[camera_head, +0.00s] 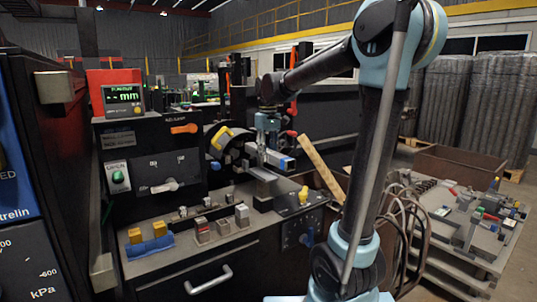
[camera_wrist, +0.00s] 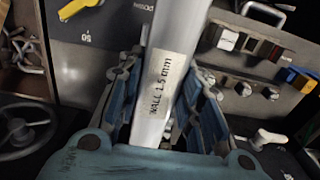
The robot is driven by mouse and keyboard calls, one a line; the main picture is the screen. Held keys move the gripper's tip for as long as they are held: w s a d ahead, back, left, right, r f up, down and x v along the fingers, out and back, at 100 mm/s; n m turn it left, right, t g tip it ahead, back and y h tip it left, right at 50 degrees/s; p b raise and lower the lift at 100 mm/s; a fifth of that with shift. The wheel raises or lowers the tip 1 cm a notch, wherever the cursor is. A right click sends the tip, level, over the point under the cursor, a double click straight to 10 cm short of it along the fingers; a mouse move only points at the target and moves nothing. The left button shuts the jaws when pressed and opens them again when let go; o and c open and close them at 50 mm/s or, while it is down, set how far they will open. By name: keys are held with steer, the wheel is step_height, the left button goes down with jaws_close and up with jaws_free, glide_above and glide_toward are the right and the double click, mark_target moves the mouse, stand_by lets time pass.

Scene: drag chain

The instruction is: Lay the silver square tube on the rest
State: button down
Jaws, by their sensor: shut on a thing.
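The silver square tube (camera_wrist: 168,70) is between the blue fingers of my gripper (camera_wrist: 160,112) in the wrist view. A pale label on it reads "WALL 1.5 mm". The tube runs up and out of that view, over a dark panel. In the head view my gripper (camera_head: 262,146) points down beside the machine's round chuck-like part, and the tube (camera_head: 275,158) shows small and partly hidden below it. A flat grey piece (camera_head: 262,174) lies just under the tube; I cannot tell whether this is the rest or whether the tube touches it.
A machine front with knobs (camera_head: 158,187) and a red display box (camera_head: 115,92) stands at left. Yellow, red and grey blocks (camera_head: 202,231) sit on its ledge. A wooden board (camera_head: 318,168) leans at right of my gripper. A cluttered pallet table (camera_head: 470,225) stands at far right.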

steer(key=shift+w+a+f, duration=0.55)
steer(key=shift+w+a, duration=0.05)
steer(key=shift+w, duration=0.2)
steer(key=shift+w+a+f, duration=0.55)
steer(key=shift+w+f, duration=0.05)
steer(key=shift+w, duration=0.2)
steer(key=shift+w+a+f, duration=0.55)
steer(key=shift+w+a, duration=0.05)
steer(key=shift+w, duration=0.2)
steer(key=shift+f, duration=1.3)
steer(key=c, duration=1.1)
jaws_free()
steer(key=shift+o, duration=0.2)
step_height(320, 180, up, 12)
steer(key=shift+f, duration=0.1)
